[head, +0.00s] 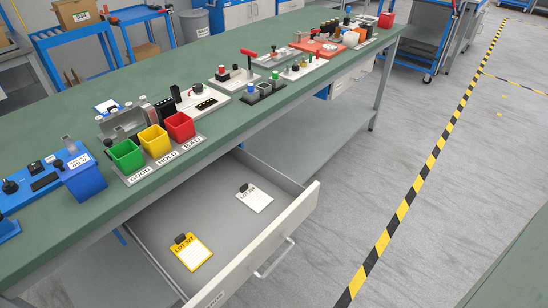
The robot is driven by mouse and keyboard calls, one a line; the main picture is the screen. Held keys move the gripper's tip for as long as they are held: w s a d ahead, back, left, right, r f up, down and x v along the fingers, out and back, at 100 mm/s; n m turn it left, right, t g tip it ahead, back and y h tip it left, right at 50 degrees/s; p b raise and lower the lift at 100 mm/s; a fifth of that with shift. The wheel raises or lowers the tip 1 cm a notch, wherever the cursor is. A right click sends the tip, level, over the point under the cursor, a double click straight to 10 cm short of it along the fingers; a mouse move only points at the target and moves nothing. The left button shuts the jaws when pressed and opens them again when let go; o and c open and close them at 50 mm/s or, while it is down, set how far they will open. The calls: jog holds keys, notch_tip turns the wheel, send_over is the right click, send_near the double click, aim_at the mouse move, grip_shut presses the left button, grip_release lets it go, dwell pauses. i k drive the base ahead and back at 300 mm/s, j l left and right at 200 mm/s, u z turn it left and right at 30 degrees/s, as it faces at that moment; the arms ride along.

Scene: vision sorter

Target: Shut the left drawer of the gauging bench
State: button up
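The left drawer (262,243) of the gauging bench (215,126) is pulled well out from under the green bench top. Its pale front panel faces the aisle and carries a bar handle (274,258). A label at the panel's lower left end is cut by the picture edge. Inside lie a yellow-edged tag (194,256) and a white tag (256,200), each with a dark clip. The drawer's back is hidden under the bench top. My gripper is not in view.
Green, yellow and red bins (155,143) stand on the bench above the drawer, among several gauges. A grey lower shelf (310,143) runs beneath the bench. The grey floor (360,190) in front is clear up to the yellow-black tape (425,172).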

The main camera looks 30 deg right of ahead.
aim_at(240, 239)
jog(key=k+l+z, duration=0.25)
jog(key=l+z, duration=0.2)
jog(key=k+l+z, duration=0.15)
jog(key=k+l, duration=0.5)
jog(key=k, duration=0.15)
